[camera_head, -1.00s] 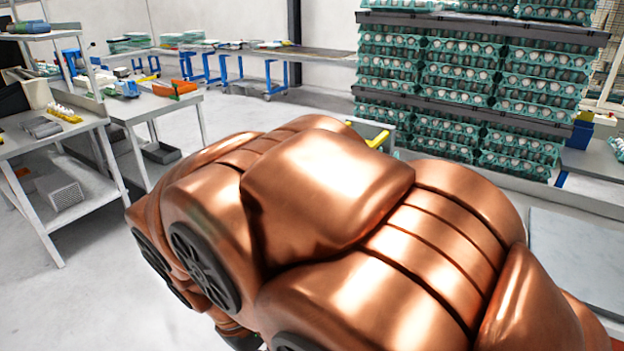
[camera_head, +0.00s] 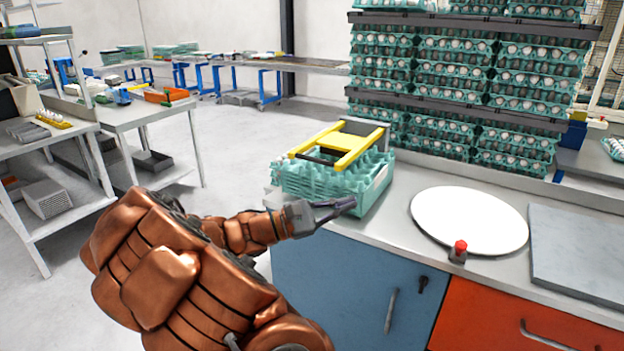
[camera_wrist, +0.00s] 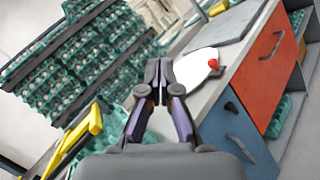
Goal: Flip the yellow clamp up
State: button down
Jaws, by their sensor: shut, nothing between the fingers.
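The yellow clamp (camera_head: 343,146) lies across the top of a stack of teal egg trays (camera_head: 318,186) on the counter in the head view. It has a yellow frame with dark parts, and a grey-and-black bar stands at its back. In the wrist view the yellow clamp (camera_wrist: 75,140) is at the lower left, partly cut off. My gripper (camera_head: 350,203) is in front of the tray stack at its lower right, below the clamp's level, and appears apart from the clamp. Its fingertips (camera_wrist: 158,72) are closed together with nothing between them.
A white round plate (camera_head: 468,219) and a small red button (camera_head: 459,249) are on the counter to the right, beside a grey slab (camera_head: 580,250). Tall stacks of egg trays (camera_head: 455,85) stand behind. Blue and orange cabinet fronts lie below the counter edge.

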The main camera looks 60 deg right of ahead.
jog(key=w+d+f+n+t+h+b, duration=0.1)
jog(key=w+d+f+n+t+h, duration=0.3)
jog(key=w+f+n+t, duration=0.3)
jog(key=w+d+f+n+t+h+b, duration=0.2)
jog(key=w+d+f+n+t+h, duration=0.2)
jog(key=w+f+n+t, duration=0.3)
jog(key=w+f+n+h, duration=0.1)
jog(key=w+n, duration=0.1)
jog(key=w, duration=0.3)
jog(key=shift+w+d+f+n+t+h+b, duration=0.3)
jog(key=shift+w+d+n+t, duration=0.05)
jog(key=shift+d+n+t, duration=0.05)
jog(key=shift+d, duration=0.1)
jog(key=r+p+x, duration=0.1)
jog(key=x, duration=0.5)
jog(key=a+r+p+x, duration=0.1)
jog(key=x, duration=0.5)
jog(key=shift+r+p, duration=0.3)
jog(key=shift+r, duration=0.1)
jog(key=shift+r, duration=0.15)
